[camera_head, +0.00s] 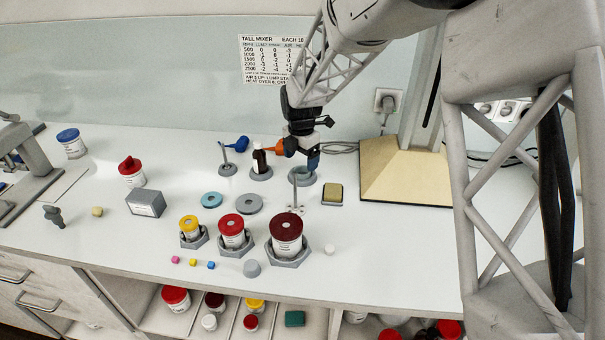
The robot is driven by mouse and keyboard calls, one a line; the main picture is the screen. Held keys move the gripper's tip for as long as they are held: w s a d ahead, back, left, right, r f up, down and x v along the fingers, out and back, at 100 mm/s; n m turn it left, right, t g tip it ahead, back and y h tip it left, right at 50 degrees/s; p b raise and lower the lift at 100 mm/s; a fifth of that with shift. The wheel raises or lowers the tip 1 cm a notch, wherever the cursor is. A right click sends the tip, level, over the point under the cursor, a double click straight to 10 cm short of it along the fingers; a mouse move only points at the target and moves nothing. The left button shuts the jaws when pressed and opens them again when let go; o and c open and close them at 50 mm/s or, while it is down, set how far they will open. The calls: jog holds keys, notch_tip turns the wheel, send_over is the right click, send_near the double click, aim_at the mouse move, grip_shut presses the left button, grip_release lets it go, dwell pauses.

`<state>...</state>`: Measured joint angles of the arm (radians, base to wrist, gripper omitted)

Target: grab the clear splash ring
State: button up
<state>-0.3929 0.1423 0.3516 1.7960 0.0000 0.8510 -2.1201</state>
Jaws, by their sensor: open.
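Two flat rings with a central hole lie side by side on the white counter in the head view: a light blue ring (211,200) and a grey ring (249,204). A round grey-blue piece (302,179) sits at the back, right of the dark bottle. At this size I cannot tell for certain which of these is the clear splash ring. My gripper (313,163) is open and points down, just above or beside the round grey-blue piece. The fingertips overlap its back edge, so contact cannot be told. Both flat rings lie left of and nearer than my gripper.
A thin upright rod (295,190) stands just in front of my gripper. A dark bottle (259,161) and an orange tool (276,148) are close on its left. A yellow-topped block (333,193) is at right. Jars, including the dark-red-lidded jar (286,232), stand in hexagonal holders in front.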

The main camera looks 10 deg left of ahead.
aim_at(301, 169)
jog(key=shift+s+f, duration=0.1)
jog(key=shift+f, duration=2.1)
jog(key=c, duration=1)
jog(key=shift+r, duration=0.1)
notch_tip(301, 169, up, 10)
